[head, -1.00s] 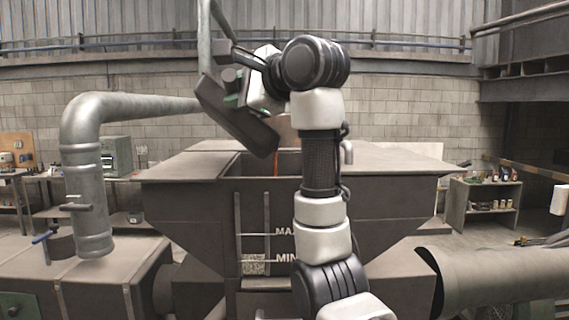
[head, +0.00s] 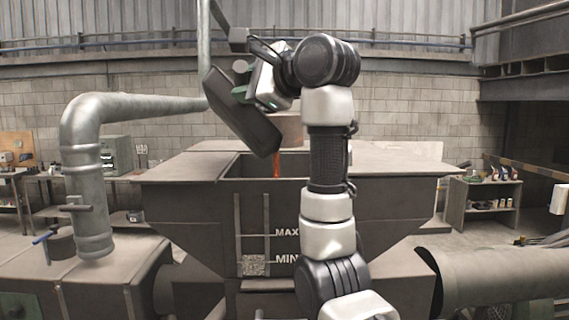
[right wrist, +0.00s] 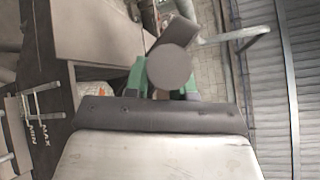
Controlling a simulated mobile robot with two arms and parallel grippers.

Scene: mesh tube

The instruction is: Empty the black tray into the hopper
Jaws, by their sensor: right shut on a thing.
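The black tray (head: 240,115) is held in the air above the left part of the hopper (head: 190,205), tilted steeply with its lower end at the right, over the hopper's opening. My right gripper (head: 243,93), with green fingers, is shut on the tray at a round grey handle. The green fingers (right wrist: 162,78) and the handle's round end (right wrist: 170,67) also show in the right wrist view. I cannot see the tray's inside or whether it holds anything. An orange-red strip (head: 277,165) shows in the hopper opening. My left gripper is not in view.
A large grey pipe (head: 85,170) with a bend stands at the left. A thin upright pipe (head: 204,40) rises just behind the tray. A wide horizontal duct (head: 500,275) lies at the right. MAX and MIN marks are on the hopper's front.

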